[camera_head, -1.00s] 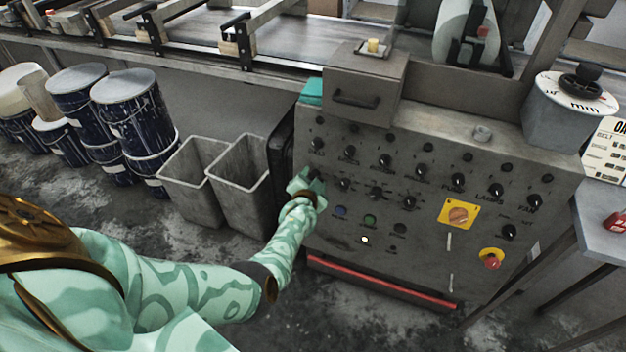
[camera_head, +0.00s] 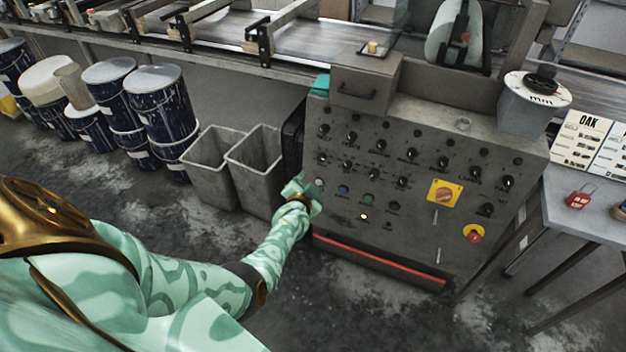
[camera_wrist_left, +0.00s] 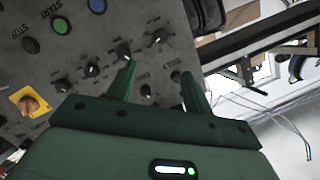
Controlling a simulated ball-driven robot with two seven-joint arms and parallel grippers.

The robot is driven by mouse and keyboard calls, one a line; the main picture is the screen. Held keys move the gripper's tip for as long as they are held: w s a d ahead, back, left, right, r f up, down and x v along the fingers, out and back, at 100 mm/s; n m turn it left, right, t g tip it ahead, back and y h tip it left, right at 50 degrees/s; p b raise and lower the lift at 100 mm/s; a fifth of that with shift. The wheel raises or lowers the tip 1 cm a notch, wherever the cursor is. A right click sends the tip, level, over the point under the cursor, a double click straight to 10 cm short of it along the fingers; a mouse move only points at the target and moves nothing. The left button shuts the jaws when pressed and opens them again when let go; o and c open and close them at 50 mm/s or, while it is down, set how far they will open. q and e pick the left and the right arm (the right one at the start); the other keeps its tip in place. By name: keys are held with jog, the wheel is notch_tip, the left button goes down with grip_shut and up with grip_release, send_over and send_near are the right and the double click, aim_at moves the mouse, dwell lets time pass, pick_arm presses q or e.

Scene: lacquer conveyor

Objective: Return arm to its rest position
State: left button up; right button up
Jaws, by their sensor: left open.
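My left gripper (camera_head: 303,187) is at the end of my green patterned arm, near the left edge of the grey control panel (camera_head: 330,240) in the head view. In the left wrist view the gripper (camera_wrist_left: 160,85) has its two fingers spread apart with nothing between them. The panel's knobs, a green button (camera_wrist_left: 64,26) and a blue button lie beyond the fingers. Whether the fingers touch the panel is not clear. My right gripper is in neither view.
Two grey bins (camera_head: 258,165) stand just left of the panel. Several dark blue paint drums (camera_head: 160,108) stand farther left. A side table (camera_head: 590,215) with a red padlock (camera_head: 579,197) is at the right. The conveyor (camera_head: 330,45) runs behind. Open floor lies below the bins.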

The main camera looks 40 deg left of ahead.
pick_arm(q)
jog(key=shift+s+d, duration=0.1)
jog(key=shift+s, duration=0.2)
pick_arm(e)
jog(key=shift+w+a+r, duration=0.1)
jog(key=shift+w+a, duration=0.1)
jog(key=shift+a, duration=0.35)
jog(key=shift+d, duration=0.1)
